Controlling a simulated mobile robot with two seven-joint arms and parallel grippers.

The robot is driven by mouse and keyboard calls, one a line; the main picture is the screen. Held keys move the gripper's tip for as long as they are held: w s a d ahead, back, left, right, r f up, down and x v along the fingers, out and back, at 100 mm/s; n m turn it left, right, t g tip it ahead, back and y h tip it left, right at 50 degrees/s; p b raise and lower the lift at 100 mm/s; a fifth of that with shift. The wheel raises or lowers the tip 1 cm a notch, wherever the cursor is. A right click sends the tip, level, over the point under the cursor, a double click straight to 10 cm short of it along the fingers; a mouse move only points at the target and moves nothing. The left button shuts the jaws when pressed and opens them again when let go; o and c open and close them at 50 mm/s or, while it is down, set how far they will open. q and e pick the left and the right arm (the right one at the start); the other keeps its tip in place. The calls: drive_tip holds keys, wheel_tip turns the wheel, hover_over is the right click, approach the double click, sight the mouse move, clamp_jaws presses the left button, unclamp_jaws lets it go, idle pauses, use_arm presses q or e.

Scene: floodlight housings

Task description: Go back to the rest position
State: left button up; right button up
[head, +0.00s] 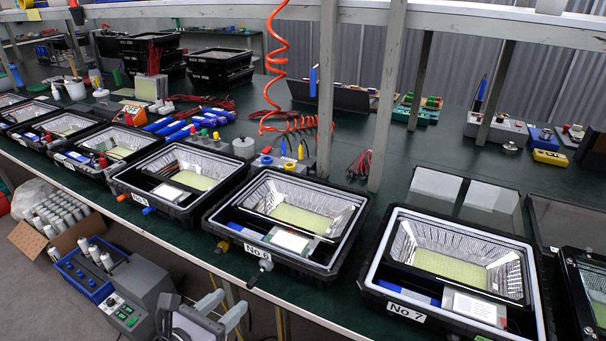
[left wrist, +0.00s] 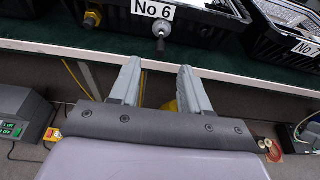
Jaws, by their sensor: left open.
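My left gripper (head: 232,299) is low in the head view, in front of the table's front edge and below the housing labelled No 6 (head: 283,248). In the left wrist view its two fingers (left wrist: 160,72) are apart with nothing between them. They point toward the table edge and the front of No 6, whose label and cable gland (left wrist: 161,30) show just beyond. The fingers look clear of the table. My right gripper is in neither view.
A row of open floodlight housings, including No 7 (head: 406,313), lines the green table's front edge (head: 185,236). A grey device with a green panel (head: 128,312), a blue crate (head: 88,277) and a cardboard box (head: 28,240) stand below at left. A coiled orange hose (head: 277,60) hangs above.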

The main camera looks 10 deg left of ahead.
use_arm(q)
drive_tip(key=s+f+m+g+y, duration=0.1)
drive_tip(key=s+f+m, duration=0.5)
drive_tip(key=m, duration=1.1)
drive_tip(key=s+f+m+g+y, duration=0.1)
drive_tip(key=s+f+m, duration=0.5)
drive_tip(key=m, duration=1.1)
drive_tip(key=shift+s+a+g+y, duration=0.35)
drive_tip(key=shift+s+g, duration=0.35)
drive_tip(key=shift+s, duration=0.3)
